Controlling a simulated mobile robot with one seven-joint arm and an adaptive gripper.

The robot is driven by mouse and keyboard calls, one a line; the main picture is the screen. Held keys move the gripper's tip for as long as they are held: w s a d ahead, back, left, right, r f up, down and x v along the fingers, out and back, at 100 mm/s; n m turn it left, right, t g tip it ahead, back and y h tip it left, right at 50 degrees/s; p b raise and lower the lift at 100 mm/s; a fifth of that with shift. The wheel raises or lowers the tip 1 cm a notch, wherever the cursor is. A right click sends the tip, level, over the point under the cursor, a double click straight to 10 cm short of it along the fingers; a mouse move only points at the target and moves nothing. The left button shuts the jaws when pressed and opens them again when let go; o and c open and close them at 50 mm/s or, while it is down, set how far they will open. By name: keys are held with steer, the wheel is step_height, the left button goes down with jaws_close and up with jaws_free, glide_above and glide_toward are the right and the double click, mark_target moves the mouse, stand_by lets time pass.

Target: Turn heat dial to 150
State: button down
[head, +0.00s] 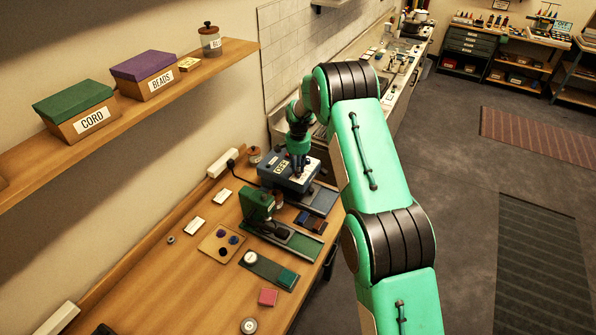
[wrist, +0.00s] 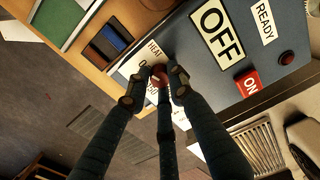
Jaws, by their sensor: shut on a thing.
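The blue-grey heat unit (head: 288,174) stands at the far end of the wooden table in the head view. In the wrist view its panel (wrist: 250,90) shows OFF, READY and ON labels and a white HEAT plate (wrist: 140,58). The dark red heat dial (wrist: 158,77) sits at that plate, between my fingertips. My gripper (wrist: 155,84) is closed around the dial, with fingers on both sides. The fingers hide most of the scale, so I cannot read the dial's setting. In the head view my gripper (head: 298,160) is above the unit.
A green press (head: 257,204) stands close by the unit. A shelf (head: 130,110) with CORD and BEADS boxes runs above on the left. Open floor lies right of the table.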

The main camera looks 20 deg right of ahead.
steer(key=n+b, duration=0.3)
steer(key=n, duration=0.2)
steer(key=shift+f, duration=0.15)
steer(key=n+b, duration=0.2)
steer(key=n, duration=0.2)
steer(key=shift+n, duration=0.3)
steer(key=n+b, duration=0.1)
steer(key=n, duration=0.3)
steer(key=shift+n+b, duration=0.3)
steer(key=shift+b, duration=0.1)
steer(key=n+b, duration=0.1)
steer(key=n, duration=0.4)
steer(key=shift+r, duration=0.2)
steer(key=c, duration=1.5)
jaws_free()
steer(key=shift+r, duration=0.1)
